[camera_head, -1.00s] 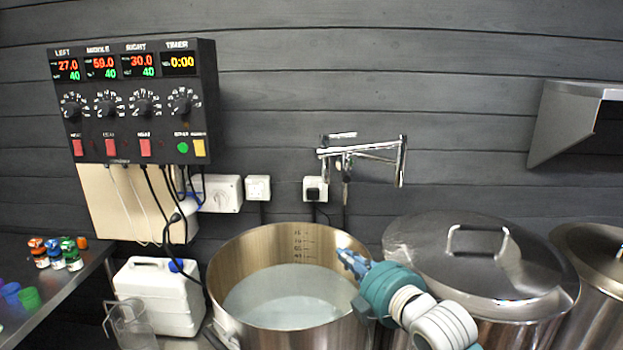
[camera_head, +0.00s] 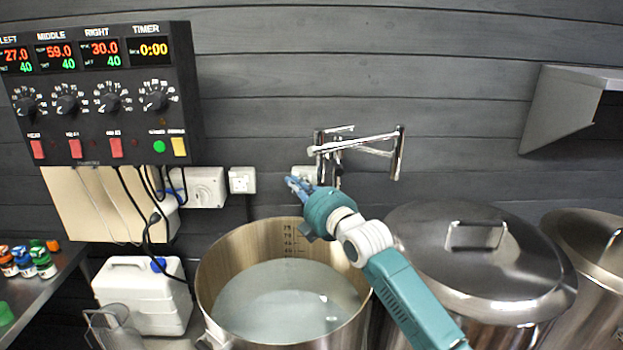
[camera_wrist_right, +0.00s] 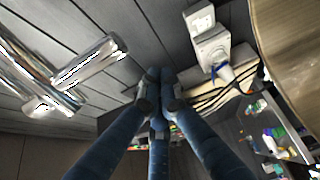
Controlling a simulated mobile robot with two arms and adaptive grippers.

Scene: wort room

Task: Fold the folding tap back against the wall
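The folding tap (camera_head: 372,140) is a chrome jointed pipe on the dark plank wall above the open pot. Its arm sticks out to the right, with a vertical end piece at its right end. My right gripper (camera_head: 298,186) is just left of and below the tap, above the back rim of the pot, apart from the tap's end piece. In the right wrist view the blue fingers (camera_wrist_right: 158,78) come together at their tips with nothing between them. The tap's chrome pipes (camera_wrist_right: 88,62) lie to their left there. My left gripper is out of view.
The open steel pot (camera_head: 212,262) holds pale liquid. A lidded pot (camera_head: 470,262) stands right of it, under my right forearm. A control box (camera_head: 100,95) with hanging cables is on the left wall, above a white canister (camera_head: 140,295). A metal hood (camera_head: 565,105) juts out at right.

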